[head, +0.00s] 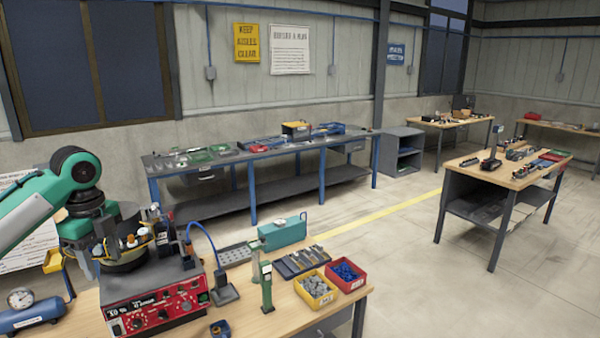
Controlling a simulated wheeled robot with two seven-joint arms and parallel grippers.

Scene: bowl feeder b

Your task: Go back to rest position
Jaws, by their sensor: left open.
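My left arm comes in from the left, and my left gripper (107,243) is at the near left side of the bowl feeder. It is open, and its fingertips are small and hard to separate from the dark bowl behind them. The bowl feeder has a dark bowl (125,264) with small orange, white and black parts at its rim. It sits on a red control box (156,304) with knobs, on the wooden bench (270,322). I cannot tell whether the gripper touches the bowl. My right gripper is out of view.
A yellow bin (316,290), a red bin (346,276), a dark slotted tray (301,262), a green post (266,286) and a teal box (282,233) stand right of the feeder. A blue tank with a gauge (30,315) is at lower left. Open floor (400,250) lies beyond.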

